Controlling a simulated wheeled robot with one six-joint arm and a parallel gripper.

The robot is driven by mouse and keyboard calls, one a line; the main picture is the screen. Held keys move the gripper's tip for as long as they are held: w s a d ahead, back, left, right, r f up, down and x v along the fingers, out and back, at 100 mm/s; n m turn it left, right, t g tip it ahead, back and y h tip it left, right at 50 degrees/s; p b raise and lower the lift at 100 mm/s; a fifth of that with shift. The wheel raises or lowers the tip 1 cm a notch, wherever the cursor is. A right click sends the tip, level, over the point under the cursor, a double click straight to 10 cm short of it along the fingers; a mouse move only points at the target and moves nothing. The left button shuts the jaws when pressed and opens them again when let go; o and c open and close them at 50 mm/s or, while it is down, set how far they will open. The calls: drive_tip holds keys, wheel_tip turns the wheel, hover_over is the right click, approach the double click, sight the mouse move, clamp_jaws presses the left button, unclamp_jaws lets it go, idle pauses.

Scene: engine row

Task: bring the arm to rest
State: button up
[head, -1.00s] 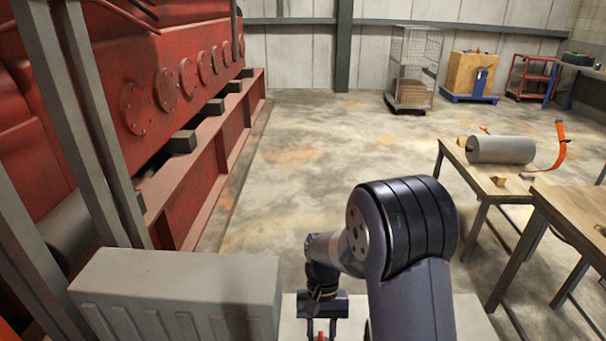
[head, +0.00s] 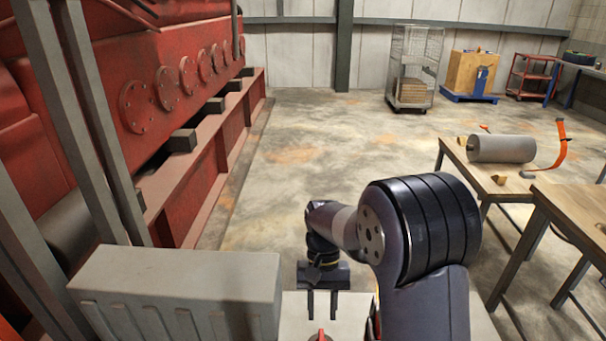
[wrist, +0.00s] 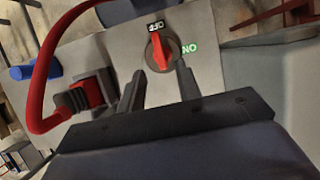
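My gripper (head: 322,304) hangs from my arm at the bottom middle of the head view, fingers pointing down the picture. Its two fingers (wrist: 158,88) are apart with nothing between them. Just past the fingertips is a red rotary knob (wrist: 160,52) on a grey panel. It also shows at the bottom edge of the head view (head: 320,335). The knob lies along the line of the OFF label (wrist: 156,26); a green ON label (wrist: 189,48) is at its right. The gripper looks clear of the knob.
A red cable (wrist: 40,90) and a red-and-black connector (wrist: 88,93) lie left of the fingers. A grey box (head: 180,290) stands left of my arm. The red engine (head: 140,80) is at left, wooden tables (head: 570,205) at right. Open floor (head: 330,150) lies ahead.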

sight(321, 337)
drive_tip(key=p+x, duration=0.1)
drive_tip(key=x, duration=0.6)
drive_tip(key=shift+s, duration=0.15)
drive_tip(key=m+y, duration=0.1)
drive_tip(key=m, duration=0.1)
drive_tip(key=shift+r+m, duration=0.15)
drive_tip(key=shift+m, duration=0.15)
drive_tip(key=m+y, duration=0.1)
drive_tip(key=m, duration=0.3)
drive_tip(key=shift+m+t+y, duration=0.3)
drive_tip(key=shift+t+y, duration=0.1)
